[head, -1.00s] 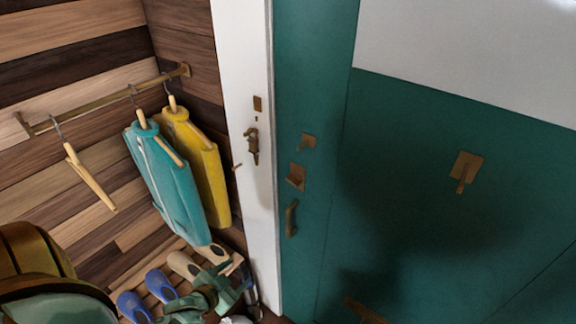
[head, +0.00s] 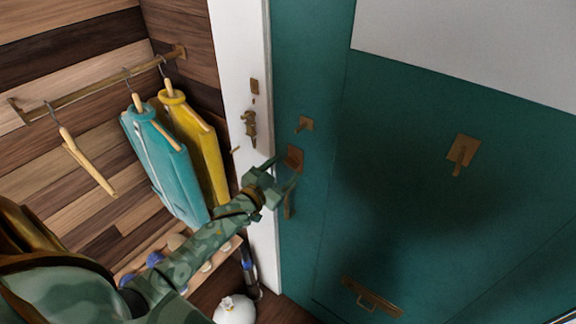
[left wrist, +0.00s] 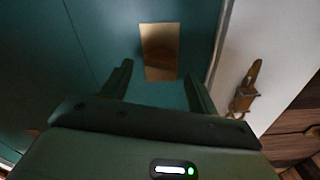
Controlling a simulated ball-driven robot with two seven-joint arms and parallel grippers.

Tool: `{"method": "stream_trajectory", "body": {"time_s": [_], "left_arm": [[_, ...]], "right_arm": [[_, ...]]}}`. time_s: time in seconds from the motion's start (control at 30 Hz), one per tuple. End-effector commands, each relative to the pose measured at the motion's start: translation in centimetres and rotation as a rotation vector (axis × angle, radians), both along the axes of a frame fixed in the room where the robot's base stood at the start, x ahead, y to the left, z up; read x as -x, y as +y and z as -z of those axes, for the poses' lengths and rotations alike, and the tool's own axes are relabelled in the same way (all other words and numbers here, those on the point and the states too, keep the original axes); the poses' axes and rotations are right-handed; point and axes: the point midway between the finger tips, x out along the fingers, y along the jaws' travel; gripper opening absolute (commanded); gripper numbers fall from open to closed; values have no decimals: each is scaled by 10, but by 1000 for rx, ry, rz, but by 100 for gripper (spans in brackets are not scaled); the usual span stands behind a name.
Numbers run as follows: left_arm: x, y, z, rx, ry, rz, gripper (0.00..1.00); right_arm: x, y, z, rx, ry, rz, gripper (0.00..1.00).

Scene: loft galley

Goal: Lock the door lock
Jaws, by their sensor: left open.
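The teal door (head: 400,190) fills the right of the head view and looks shut against the white frame. On its edge strip are a small brass turn piece on a plate (head: 305,124), a brass plate (head: 294,157) below it and a pull handle (head: 288,205). I cannot tell for sure which piece is the door lock. My left gripper (head: 286,172) is open just in front of the lower plate and partly hides it and the handle. In the left wrist view the plate (left wrist: 159,52) shows beyond the open, empty fingers (left wrist: 158,78). My right gripper is out of view.
A brass catch (head: 250,125) sits on the white frame and shows in the left wrist view (left wrist: 243,93). Another brass fitting (head: 463,153) and a letter slot (head: 371,297) are on the door. Teal (head: 165,160) and yellow garments (head: 197,145) hang at left, above shoes.

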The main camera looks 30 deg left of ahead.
Motion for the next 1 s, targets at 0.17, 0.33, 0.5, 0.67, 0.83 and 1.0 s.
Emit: {"method": "stream_trajectory", "body": {"time_s": [0.17,0.33,0.5,0.67,0.83,1.0], "left_arm": [[-22,-2,1,0,0,0,60],[-27,-2,1,0,1,0,60],[-27,-2,1,0,1,0,60],[-27,-2,0,0,1,0,21],[-27,-2,-1,17,2,0,15],[-27,-1,-6,194,16,0,15]], "right_arm": [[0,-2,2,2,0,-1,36],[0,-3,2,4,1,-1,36],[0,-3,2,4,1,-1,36],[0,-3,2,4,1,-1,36],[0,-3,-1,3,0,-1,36],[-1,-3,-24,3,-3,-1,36]]}}
